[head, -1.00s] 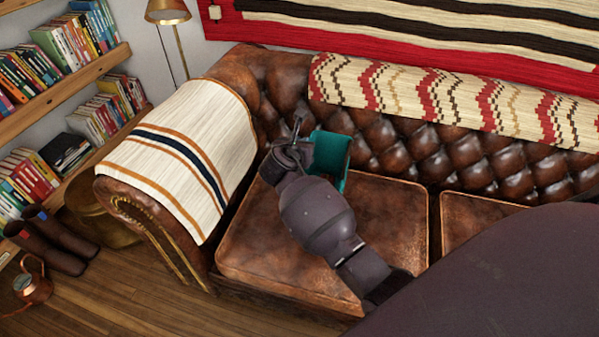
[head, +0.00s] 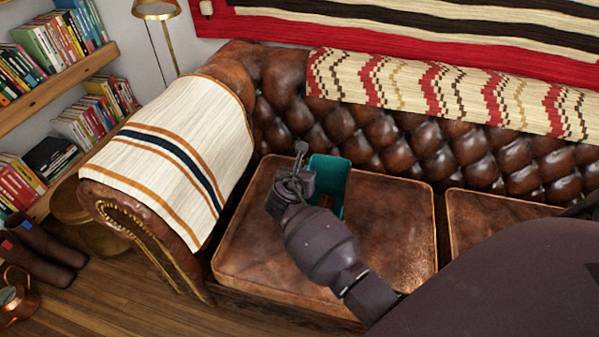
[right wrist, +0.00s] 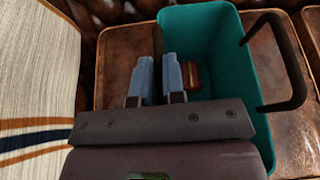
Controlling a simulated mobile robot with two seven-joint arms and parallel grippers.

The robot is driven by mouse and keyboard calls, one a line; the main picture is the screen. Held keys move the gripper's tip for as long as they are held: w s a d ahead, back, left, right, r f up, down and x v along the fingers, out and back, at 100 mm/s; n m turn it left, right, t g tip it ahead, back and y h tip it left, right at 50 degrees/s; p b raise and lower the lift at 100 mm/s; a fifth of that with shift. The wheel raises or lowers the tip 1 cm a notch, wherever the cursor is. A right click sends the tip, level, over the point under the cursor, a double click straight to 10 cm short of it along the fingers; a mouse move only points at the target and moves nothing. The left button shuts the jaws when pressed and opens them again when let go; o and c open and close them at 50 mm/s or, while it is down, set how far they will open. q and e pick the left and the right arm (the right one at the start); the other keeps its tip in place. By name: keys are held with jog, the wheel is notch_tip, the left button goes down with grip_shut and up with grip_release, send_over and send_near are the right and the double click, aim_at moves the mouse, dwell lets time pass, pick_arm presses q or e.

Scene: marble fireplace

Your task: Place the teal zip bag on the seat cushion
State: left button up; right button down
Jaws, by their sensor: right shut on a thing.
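The teal zip bag (head: 332,172) looks like an open-topped teal box over the back of the left leather seat cushion (head: 390,235). In the right wrist view the bag (right wrist: 212,35) has a dark loop handle on its right side, and a small red and tan thing is visible inside. My right gripper (right wrist: 157,75) is shut on a dark strap-like part at the bag's left side. In the head view my right gripper (head: 297,178) is left of the bag and partly hides it. I cannot tell whether the bag's bottom touches the cushion. My left gripper is not in view.
The sofa's left arm carries a striped blanket (head: 170,155). The tufted backrest (head: 400,140) rises behind the cushion, with a patterned throw (head: 450,95) over its top. A second cushion (head: 490,215) lies to the right. The left cushion's front and right are bare.

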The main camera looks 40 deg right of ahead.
jog(key=shift+r, duration=0.15)
pick_arm(q)
jog(key=shift+w+r, duration=0.15)
jog(key=shift+r, duration=0.15)
pick_arm(e)
jog(key=c, duration=1.2)
grip_release()
pick_arm(q)
jog(key=shift+d+f, duration=0.1)
jog(key=shift+f, duration=0.1)
